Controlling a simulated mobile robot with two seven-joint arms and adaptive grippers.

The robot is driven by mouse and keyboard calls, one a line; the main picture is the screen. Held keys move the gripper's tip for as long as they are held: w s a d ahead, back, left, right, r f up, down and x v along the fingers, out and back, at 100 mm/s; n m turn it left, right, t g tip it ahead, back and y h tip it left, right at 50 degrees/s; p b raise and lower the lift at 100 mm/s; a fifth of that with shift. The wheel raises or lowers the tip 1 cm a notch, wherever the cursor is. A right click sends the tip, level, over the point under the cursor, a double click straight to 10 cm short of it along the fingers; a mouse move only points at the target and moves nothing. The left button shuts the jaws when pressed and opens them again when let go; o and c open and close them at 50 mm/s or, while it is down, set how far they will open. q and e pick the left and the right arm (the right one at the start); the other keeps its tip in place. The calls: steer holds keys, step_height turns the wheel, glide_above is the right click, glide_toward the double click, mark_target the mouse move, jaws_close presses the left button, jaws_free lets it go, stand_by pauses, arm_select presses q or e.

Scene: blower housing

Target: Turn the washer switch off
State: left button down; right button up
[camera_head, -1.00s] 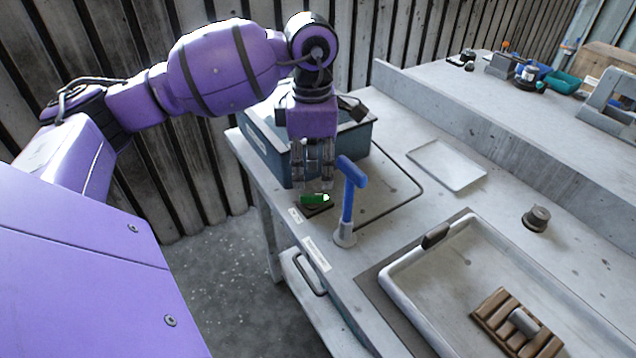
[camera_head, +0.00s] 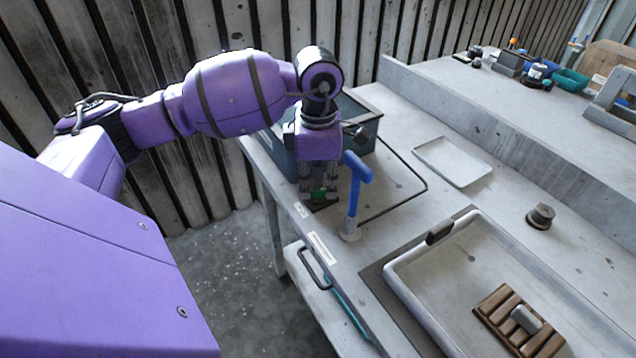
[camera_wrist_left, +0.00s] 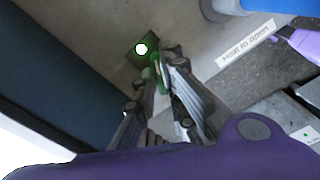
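The washer switch (camera_head: 319,195) is a green part on a dark base near the table's front edge, beside the blue-handled faucet. In the left wrist view, the green part of the switch (camera_wrist_left: 156,66) sits at the fingertips, next to a bright white spot on its dark green plate. My left gripper (camera_head: 318,190) points down over the switch, its fingertips at the green part. The fingers partly hide the switch, and I cannot tell whether they are closed on it. My right gripper is in neither view.
A blue bin (camera_head: 358,108) stands behind the gripper. The blue-handled faucet (camera_head: 353,195) rises close on its right. A white tray (camera_head: 452,161), a large basin (camera_head: 408,268) and a dark knob (camera_head: 541,216) are farther right. A label (camera_wrist_left: 246,46) reads "Hold to open".

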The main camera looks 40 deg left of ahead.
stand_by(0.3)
arm_select(q)
steer(key=shift+n, duration=0.4)
steer(key=n, duration=0.5)
steer(key=shift+n+p, duration=0.3)
steer(key=n, duration=0.4)
steer(key=shift+p, duration=0.35)
steer(key=shift+n, duration=0.8)
steer(key=c, duration=1.8)
jaws_free()
